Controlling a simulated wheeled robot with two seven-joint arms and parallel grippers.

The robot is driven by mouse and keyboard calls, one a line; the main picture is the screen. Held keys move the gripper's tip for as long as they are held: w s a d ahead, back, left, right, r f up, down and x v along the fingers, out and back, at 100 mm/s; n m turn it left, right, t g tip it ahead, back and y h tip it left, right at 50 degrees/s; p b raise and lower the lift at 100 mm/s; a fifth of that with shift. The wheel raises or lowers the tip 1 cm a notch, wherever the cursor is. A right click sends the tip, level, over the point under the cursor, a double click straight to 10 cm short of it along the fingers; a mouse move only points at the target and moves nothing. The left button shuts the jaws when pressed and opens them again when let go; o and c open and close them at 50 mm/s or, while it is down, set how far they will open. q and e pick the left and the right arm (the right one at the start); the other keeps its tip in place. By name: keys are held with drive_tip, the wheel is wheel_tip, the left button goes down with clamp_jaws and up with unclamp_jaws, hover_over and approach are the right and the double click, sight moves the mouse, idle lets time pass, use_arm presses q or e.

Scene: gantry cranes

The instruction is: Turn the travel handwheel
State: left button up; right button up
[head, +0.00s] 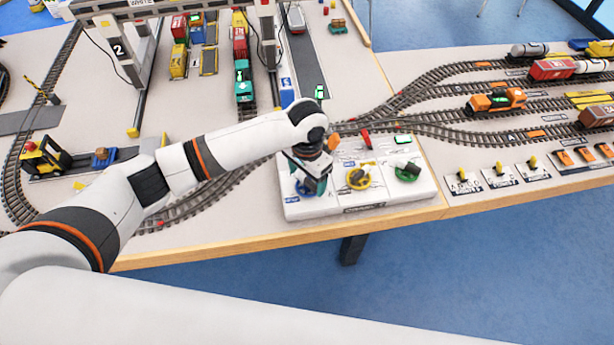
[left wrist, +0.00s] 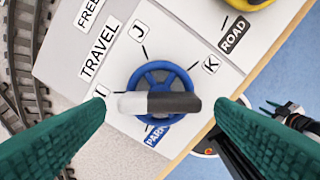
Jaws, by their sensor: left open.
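The travel handwheel is a blue spoked wheel (left wrist: 160,73) on a white panel, with a bar across it, half white and half dark grey. In the left wrist view the labels TRAVEL, I, J, K and PARK stand around it. My left gripper (left wrist: 163,104) is open, its two green fingers on either side of the bar, with a gap at each end. In the head view the gripper (head: 308,172) is over the blue wheel (head: 306,189) and hides much of it. A dark part with green tips at the right of the left wrist view looks like my right gripper (left wrist: 275,108).
A yellow handwheel (head: 360,178) and a green handwheel (head: 408,173) sit to the right on the same control panel (head: 335,208). A red lever (head: 367,138) stands behind. Tracks with an orange locomotive (head: 496,101) lie beyond. The table's wooden edge is just in front.

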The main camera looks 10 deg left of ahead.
use_arm(q)
drive_tip(key=shift+f, duration=0.6)
drive_tip(key=c, duration=1)
drive_tip(key=shift+r+m+p, duration=0.2)
drive_tip(key=shift+m+p, duration=0.75)
drive_tip(key=shift+m, duration=0.05)
drive_tip(key=m+p, duration=0.2)
drive_tip(key=m, duration=0.1)
drive_tip(key=m+p, duration=0.1)
drive_tip(key=m, duration=0.3)
drive_tip(key=shift+w, duration=0.15)
drive_tip(key=m, duration=0.4)
drive_tip(key=shift+w+f+m+p, duration=0.1)
drive_tip(key=shift+m+p, duration=0.2)
drive_tip(key=shift+p, duration=0.1)
